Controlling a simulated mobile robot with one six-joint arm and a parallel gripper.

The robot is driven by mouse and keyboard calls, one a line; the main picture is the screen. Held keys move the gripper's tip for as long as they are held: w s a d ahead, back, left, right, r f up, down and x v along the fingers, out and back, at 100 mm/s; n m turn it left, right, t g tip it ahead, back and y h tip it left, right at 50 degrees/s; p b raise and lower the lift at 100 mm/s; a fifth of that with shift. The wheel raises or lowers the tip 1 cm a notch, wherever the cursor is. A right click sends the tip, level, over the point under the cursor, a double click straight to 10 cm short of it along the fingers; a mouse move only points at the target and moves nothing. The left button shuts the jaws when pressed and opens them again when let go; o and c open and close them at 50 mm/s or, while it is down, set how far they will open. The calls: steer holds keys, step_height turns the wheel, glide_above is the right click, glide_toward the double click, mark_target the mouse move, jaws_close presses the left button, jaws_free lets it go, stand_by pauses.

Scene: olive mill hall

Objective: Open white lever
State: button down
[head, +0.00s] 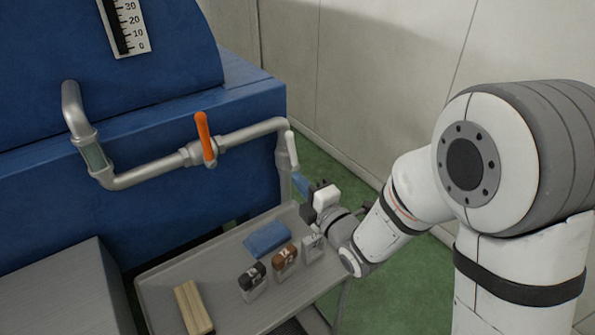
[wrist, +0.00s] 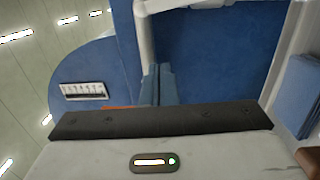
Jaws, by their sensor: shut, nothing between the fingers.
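The white lever (head: 292,150) sits at the right end of the grey pipe (head: 150,174) on the blue machine, where the pipe turns down. It stands roughly upright, leaning slightly. My gripper (head: 299,182) is just below and right of the lever in the head view, its blue fingers shut with nothing between them. In the wrist view the shut fingers (wrist: 158,72) point at the pipe and the blue machine wall. I cannot clearly pick out the white lever there. Contact with the pipe cannot be told.
An orange lever (head: 205,137) stands upright on the same pipe, left of the white one. Below, a grey tray table (head: 222,275) holds a blue cloth (head: 267,239), several small bottles and a wooden block (head: 193,307). A grey box (head: 65,290) stands at left.

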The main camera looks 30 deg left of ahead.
mark_target(292, 152)
steer(key=w+d+n+g+y+b, duration=0.1)
steer(key=w+d+n+g+b, duration=0.25)
steer(key=n+g, duration=0.2)
steer(key=w+a+p, duration=0.2)
steer(key=w+a, duration=0.3)
steer(key=a, duration=0.4)
steer(key=shift+w+a+f, duration=0.2)
steer(key=shift+w+a, duration=0.05)
steer(key=shift+a, duration=0.05)
